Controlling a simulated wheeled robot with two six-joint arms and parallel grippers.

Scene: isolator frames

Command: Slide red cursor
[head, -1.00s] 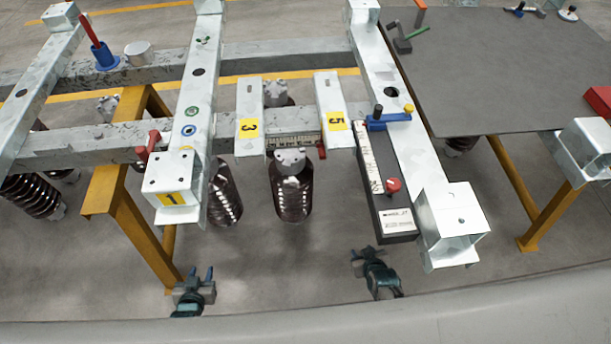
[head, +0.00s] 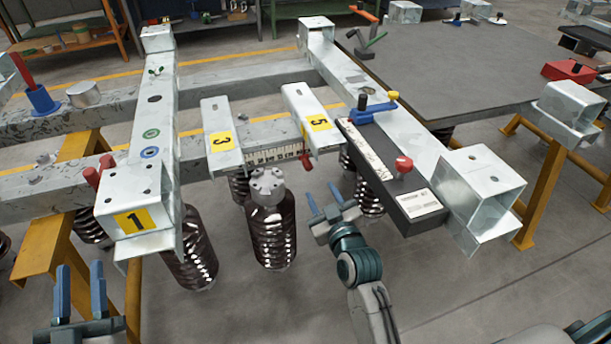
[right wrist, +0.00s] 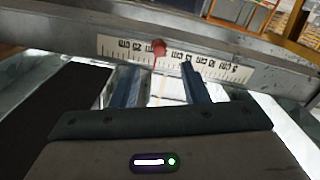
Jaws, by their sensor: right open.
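The red cursor (head: 306,160) sits at the right end of the visible ruler scale (head: 272,153), by the underside of plate 5 (head: 312,120). In the right wrist view the red cursor (right wrist: 158,47) stands in front of the white scale (right wrist: 110,47), with a thin red pointer below its knob. My right gripper (head: 322,199) is open and empty, below and slightly right of the cursor. In the right wrist view its fingertips (right wrist: 162,70) are apart, with the cursor just beyond the gap. My left gripper (head: 80,284) is open and empty at the lower left.
Plate 3 (head: 221,139) is left of plate 5. A grey table (head: 450,75) stands at the right.

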